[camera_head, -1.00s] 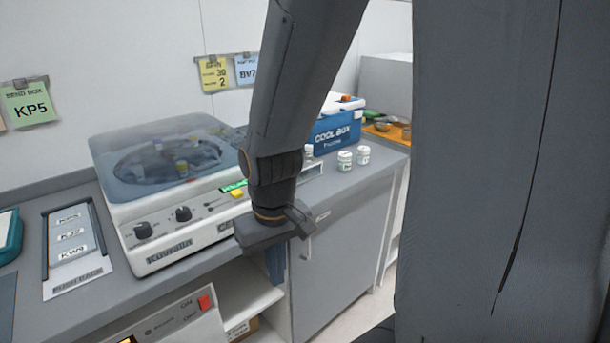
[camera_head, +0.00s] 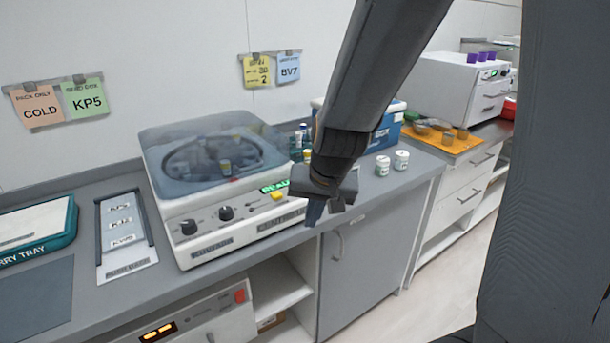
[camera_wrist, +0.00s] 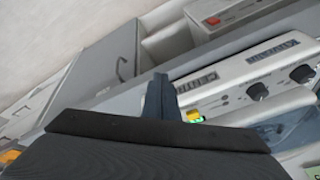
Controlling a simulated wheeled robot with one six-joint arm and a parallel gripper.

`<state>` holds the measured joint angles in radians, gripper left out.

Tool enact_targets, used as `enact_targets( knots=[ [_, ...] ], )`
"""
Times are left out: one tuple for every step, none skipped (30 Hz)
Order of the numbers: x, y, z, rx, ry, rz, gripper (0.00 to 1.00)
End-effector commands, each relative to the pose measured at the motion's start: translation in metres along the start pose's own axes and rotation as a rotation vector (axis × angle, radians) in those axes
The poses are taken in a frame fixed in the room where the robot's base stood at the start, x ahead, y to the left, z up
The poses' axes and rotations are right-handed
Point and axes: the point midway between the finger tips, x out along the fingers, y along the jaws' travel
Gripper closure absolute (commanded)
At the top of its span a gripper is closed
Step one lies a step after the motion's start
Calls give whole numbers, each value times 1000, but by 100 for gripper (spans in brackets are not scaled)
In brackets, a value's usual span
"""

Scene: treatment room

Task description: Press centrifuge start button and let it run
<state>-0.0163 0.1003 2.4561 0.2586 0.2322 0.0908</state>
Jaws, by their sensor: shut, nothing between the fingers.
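The centrifuge (camera_head: 250,232) is a white box on the grey counter, with its translucent lid closed over a rotor and tubes. Its front has two black knobs, a yellow button (camera_head: 278,196) and a green lit display (camera_head: 273,187). My gripper (camera_head: 313,218) is shut and empty, in front of the right end of the centrifuge's front, apart from the button. In the wrist view the shut fingers (camera_wrist: 158,92) point at the counter edge beside the centrifuge panel (camera_wrist: 250,75). There the yellow button (camera_wrist: 194,115) and green display show partly, just right of the fingers.
A label tray (camera_head: 125,232) and a teal-rimmed tray (camera_head: 38,232) lie left of the centrifuge. White jars (camera_head: 382,166) and a blue cool box (camera_head: 385,135) stand to its right. A lower unit with a red switch (camera_head: 240,295) sits under the counter.

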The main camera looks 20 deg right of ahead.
Motion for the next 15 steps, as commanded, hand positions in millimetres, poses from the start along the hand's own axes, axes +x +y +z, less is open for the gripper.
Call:
enact_targets(
  knots=[
    [-17,-12,-27,74,66,-23,100],
    [-22,-17,-42,120,107,-36,100],
    [-29,-23,-61,180,157,-51,100],
    [-35,-27,-76,223,195,-63,100],
    [-40,-30,-89,262,230,-72,100],
    [-47,-33,-105,311,274,-82,100],
    [-52,-36,-116,345,304,-94,100],
    [-57,-37,-126,377,331,-102,100],
    [-62,-38,-138,416,362,-110,100],
    [-66,-39,-144,441,382,-115,100],
    [-69,-39,-150,464,399,-119,100],
    [-72,-39,-157,488,419,-124,100],
    [-74,-39,-161,501,429,-126,100],
    [-75,-39,-163,512,437,-128,100],
    [-76,-39,-166,522,445,-129,100]
  ],
)
